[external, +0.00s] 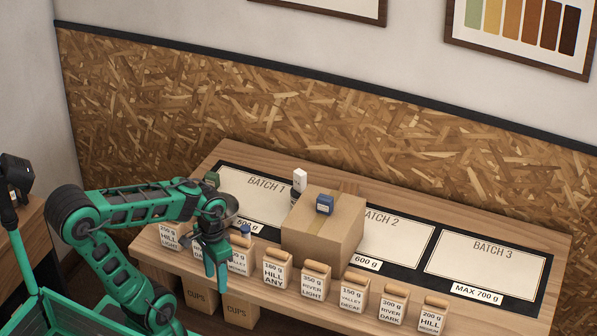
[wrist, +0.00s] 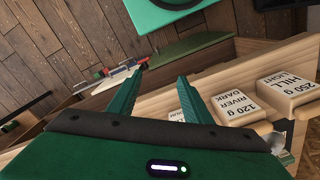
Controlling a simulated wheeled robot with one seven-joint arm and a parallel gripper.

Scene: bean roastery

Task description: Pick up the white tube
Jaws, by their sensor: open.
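A small upright white object (external: 300,179) shows in the external view, by the back left of the cardboard box; it may be the white tube, but its shape is too small to be sure. Something dark shows just below it, and the box partly hides that area. My gripper (external: 216,276) is open and empty, pointing down at the table's front edge, left of the box and well apart from the white object. In the wrist view my open fingers (wrist: 162,75) have nothing between them, and I cannot make out a white tube there.
Labelled bags (external: 275,268) line the front edge; some show in the wrist view (wrist: 288,92). A dark round pan (external: 231,206) is beside my wrist. The Batch 3 mat (external: 488,265) is clear.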

